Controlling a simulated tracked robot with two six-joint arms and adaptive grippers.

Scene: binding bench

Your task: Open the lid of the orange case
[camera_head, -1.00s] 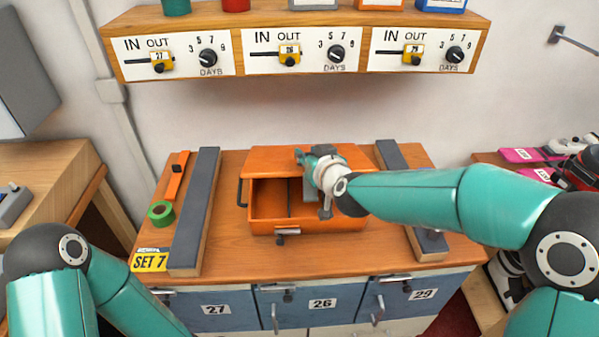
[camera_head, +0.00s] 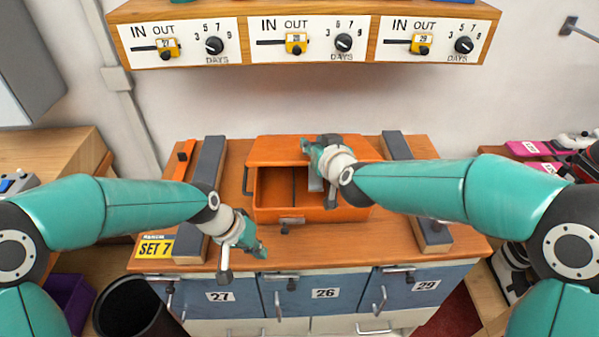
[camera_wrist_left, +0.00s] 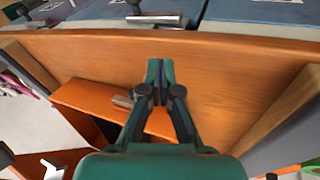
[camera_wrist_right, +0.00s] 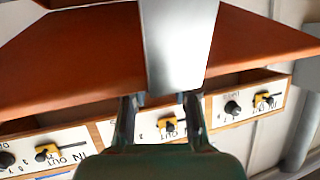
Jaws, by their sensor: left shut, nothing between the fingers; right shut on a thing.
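The orange case (camera_head: 265,214) sits on the wooden bench top, with a dark handle on its left and a small metal latch (camera_head: 291,220) in front. Its lid (camera_head: 275,150) is raised at the back and the divided interior shows; its exact angle is hard to tell. My right gripper (camera_head: 318,165) is over the case, shut on a pale grey tab (camera_wrist_right: 178,45) that lies against the lid in the right wrist view.
Grey-topped bars (camera_head: 209,165) (camera_head: 428,225) flank the case. A SET 7 card (camera_head: 155,247) lies at front left. A shelf with dials (camera_head: 310,40) hangs above. A black bin (camera_head: 130,305) stands at lower left.

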